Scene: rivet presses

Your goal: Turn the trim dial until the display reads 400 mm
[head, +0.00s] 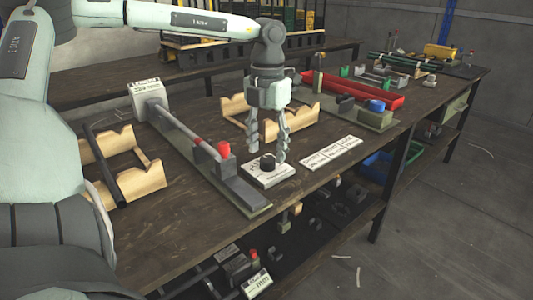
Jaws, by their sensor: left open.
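The trim dial is a small black knob (267,162) on a white plate (268,178) near the table's front edge. My left gripper (266,156) points down over it, fingers spread. One finger is to the left of the knob and the other to its right; I cannot tell whether either touches it. A white box (148,92) with a dark-lettered face stands at the far end of a long grey rail and looks like the display; its reading is too small to make out. My right gripper is not in view.
The long rail (195,145) with a red-topped block (224,163) lies left of the dial. A white lettered card (331,152) lies to the right. Wooden cradles (140,180) and a red tray (360,92) stand on the table (170,235).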

